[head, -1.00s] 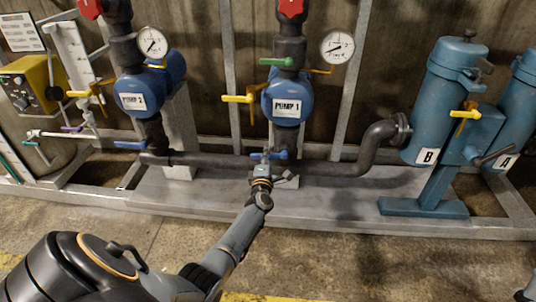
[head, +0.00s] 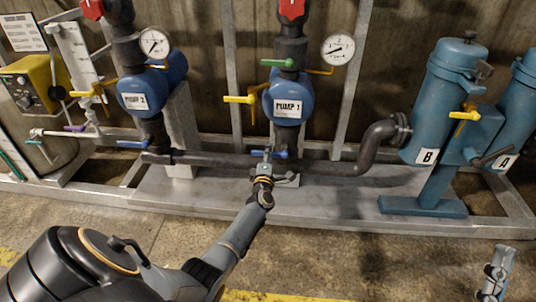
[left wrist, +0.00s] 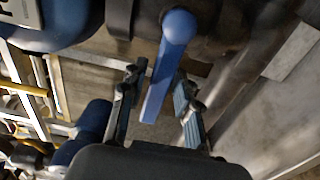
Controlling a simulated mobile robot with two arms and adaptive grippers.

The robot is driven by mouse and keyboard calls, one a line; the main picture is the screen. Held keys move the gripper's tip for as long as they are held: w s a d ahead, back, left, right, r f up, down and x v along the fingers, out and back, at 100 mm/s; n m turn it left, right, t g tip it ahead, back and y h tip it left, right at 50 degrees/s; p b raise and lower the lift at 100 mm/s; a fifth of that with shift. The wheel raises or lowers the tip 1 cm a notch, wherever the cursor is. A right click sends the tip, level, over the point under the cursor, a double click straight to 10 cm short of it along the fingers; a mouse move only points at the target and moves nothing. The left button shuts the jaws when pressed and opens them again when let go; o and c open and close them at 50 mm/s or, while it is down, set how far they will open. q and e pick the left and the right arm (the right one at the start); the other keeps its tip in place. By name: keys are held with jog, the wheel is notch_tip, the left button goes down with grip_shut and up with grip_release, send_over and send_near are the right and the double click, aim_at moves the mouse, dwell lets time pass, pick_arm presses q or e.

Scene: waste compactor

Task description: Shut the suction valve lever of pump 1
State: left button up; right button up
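Pump 1 (head: 288,106) is a blue labelled pump in the middle of the head view. Its blue suction valve lever (head: 282,154) sits low on the dark pipe below it and is partly hidden by my left gripper (head: 267,154). In the left wrist view the blue lever (left wrist: 160,85) lies between the two fingers of my left gripper (left wrist: 158,78), with a visible gap on each side. The left gripper is open around the lever. My right gripper (head: 496,272) is low at the right edge, away from the pumps; its finger opening is unclear.
Pump 2 (head: 140,98) with its own blue lever (head: 132,144) stands to the left. Pump 1 also has a green lever (head: 276,63) and a yellow lever (head: 238,99). Blue filter vessel B (head: 428,110) stands right. The concrete floor in front is clear.

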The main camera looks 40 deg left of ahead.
pick_arm(q)
jog(key=shift+o, duration=0.3)
jog(key=v, duration=1.2)
